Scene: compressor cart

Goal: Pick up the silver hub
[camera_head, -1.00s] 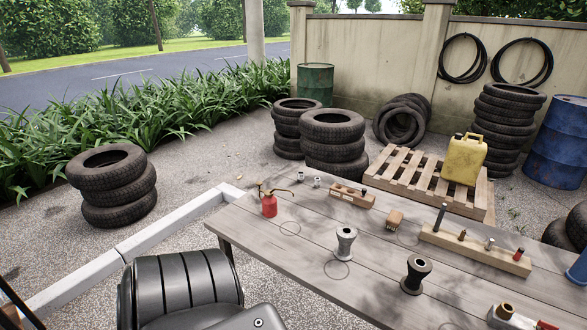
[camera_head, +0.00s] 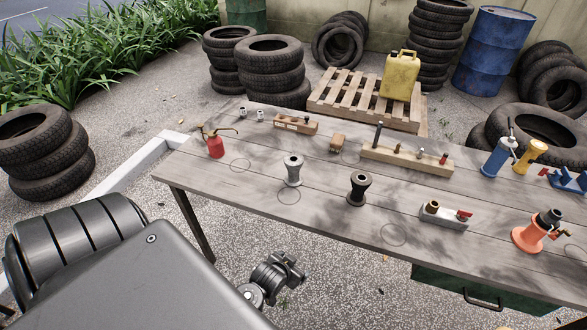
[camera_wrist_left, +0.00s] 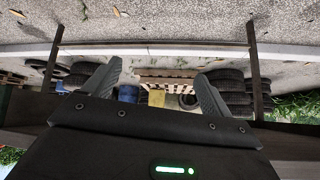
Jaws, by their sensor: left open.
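The silver hub (camera_head: 293,170) stands upright on the wooden table (camera_head: 330,217), left of a black hub (camera_head: 359,188) of like shape. My left gripper (camera_head: 286,272) is in front of the table's near edge, below and nearer to me than the silver hub. It is apart from the hub and holds nothing. In the left wrist view my two left fingers (camera_wrist_left: 155,88) are spread with nothing between them, and the silver hub does not show there. My right gripper does not show in these views.
A red oil can (camera_head: 215,147) stands left of the hub. A wooden block with pegs (camera_head: 406,160) lies behind. A grey block with a brass fitting (camera_head: 445,217) and an orange tool (camera_head: 533,236) stand at right. Thin rings are marked on the tabletop around the hubs.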

